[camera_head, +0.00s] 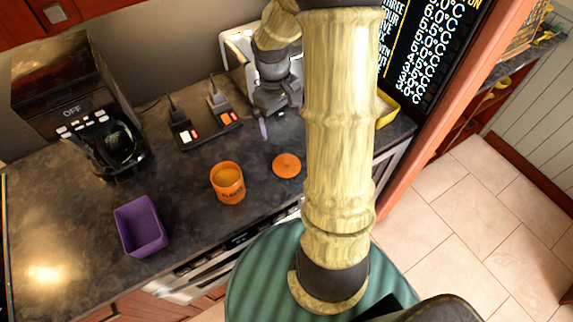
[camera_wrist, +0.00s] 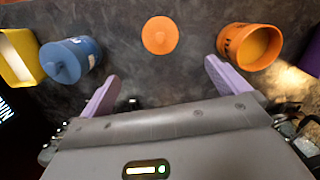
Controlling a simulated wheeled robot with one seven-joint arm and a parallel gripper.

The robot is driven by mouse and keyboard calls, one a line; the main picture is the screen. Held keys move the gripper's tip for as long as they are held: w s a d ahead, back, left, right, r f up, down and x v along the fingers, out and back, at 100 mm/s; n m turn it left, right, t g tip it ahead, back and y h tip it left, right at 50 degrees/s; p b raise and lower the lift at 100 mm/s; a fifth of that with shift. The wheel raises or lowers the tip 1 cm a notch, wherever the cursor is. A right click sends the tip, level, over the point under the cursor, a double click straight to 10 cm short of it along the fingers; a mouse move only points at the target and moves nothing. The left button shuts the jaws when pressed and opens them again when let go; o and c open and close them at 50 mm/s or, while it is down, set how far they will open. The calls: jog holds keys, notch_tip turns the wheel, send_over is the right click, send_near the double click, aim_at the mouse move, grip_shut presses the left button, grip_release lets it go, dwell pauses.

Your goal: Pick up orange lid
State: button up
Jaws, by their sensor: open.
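The orange lid (camera_head: 286,165) lies flat on the dark countertop, to the right of the open orange canister (camera_head: 228,183). In the wrist view the lid (camera_wrist: 160,35) is a round disc with a small knob, ahead of and between my two purple fingers. My gripper (camera_head: 275,122) is above the counter behind the lid in the head view. In the wrist view my gripper (camera_wrist: 160,85) is open, with nothing between its fingers. The orange canister (camera_wrist: 250,46) stands beyond the right finger there.
A purple box (camera_head: 141,227) and a coffee machine (camera_head: 75,105) stand at the left. A blue lidded canister (camera_wrist: 70,60) and a yellow container (camera_wrist: 18,57) are left in the wrist view. Counter around the lid is clear.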

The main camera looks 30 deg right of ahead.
jog(key=p, duration=0.2)
send_near(287, 160)
jog(key=f, duration=0.5)
jog(key=shift+s, duration=0.25)
jog(key=shift+s+f+p, duration=0.2)
jog(key=shift+f+p, duration=0.1)
jog(key=shift+f, duration=0.4)
jog(key=shift+s+f+p, duration=0.1)
jog(key=shift+f+p, duration=0.35)
jog(key=shift+f, duration=1.45)
jog(key=shift+s, duration=0.15)
jog(key=shift+d, duration=0.1)
jog(key=shift+c, duration=0.4)
